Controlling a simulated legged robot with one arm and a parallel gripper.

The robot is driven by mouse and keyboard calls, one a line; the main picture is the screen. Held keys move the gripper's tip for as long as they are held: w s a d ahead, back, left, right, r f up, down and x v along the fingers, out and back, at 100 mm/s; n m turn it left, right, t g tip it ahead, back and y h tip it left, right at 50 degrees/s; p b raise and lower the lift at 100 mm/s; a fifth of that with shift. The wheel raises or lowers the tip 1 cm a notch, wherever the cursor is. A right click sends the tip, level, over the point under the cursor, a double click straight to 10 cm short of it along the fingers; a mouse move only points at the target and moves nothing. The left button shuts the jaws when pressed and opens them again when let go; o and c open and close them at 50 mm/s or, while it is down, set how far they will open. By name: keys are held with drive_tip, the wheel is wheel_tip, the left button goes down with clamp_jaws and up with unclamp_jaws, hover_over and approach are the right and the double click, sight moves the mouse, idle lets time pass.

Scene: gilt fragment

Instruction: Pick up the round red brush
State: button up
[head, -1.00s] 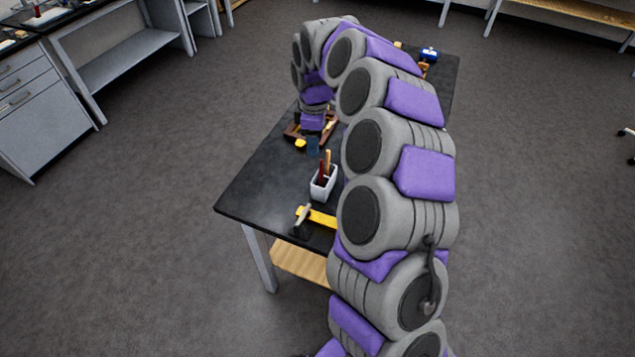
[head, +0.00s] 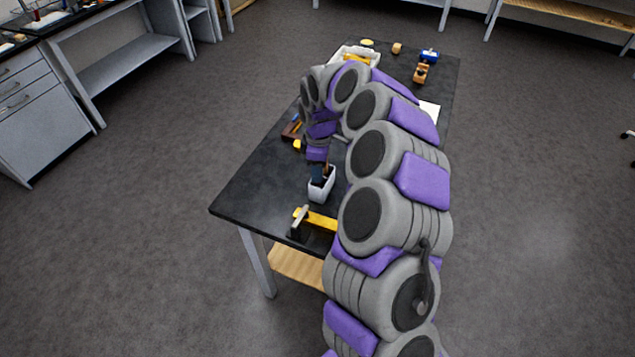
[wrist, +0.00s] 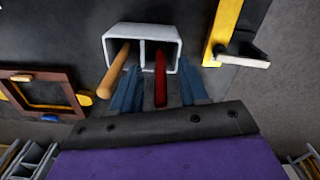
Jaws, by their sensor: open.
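The round red brush (wrist: 160,80) stands in the right compartment of a white two-part holder (wrist: 142,33), its red handle leaning out toward my gripper. A tan wooden handle (wrist: 117,68) leans out of the left compartment. My gripper (wrist: 160,84) is open, with blue fingers on either side of the red handle; I cannot tell whether they touch it. The left finger lies between the two handles. In the head view, my gripper (head: 318,175) is over the holder (head: 322,190), and the red handle is mostly hidden by it.
A yellow tool with a pale bar (head: 316,220) lies near the front edge of the black table (head: 250,190). A brown frame (wrist: 40,92) lies to the holder's left in the wrist view. A white tray (head: 345,58) stands farther back.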

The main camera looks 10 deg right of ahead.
drive_tip(key=shift+d+r, duration=0.1)
drive_tip(key=shift+d, duration=0.2)
drive_tip(key=shift+c, duration=1.1)
drive_tip(key=shift+a, duration=0.5)
clamp_jaws()
drive_tip(key=shift+d, duration=0.15)
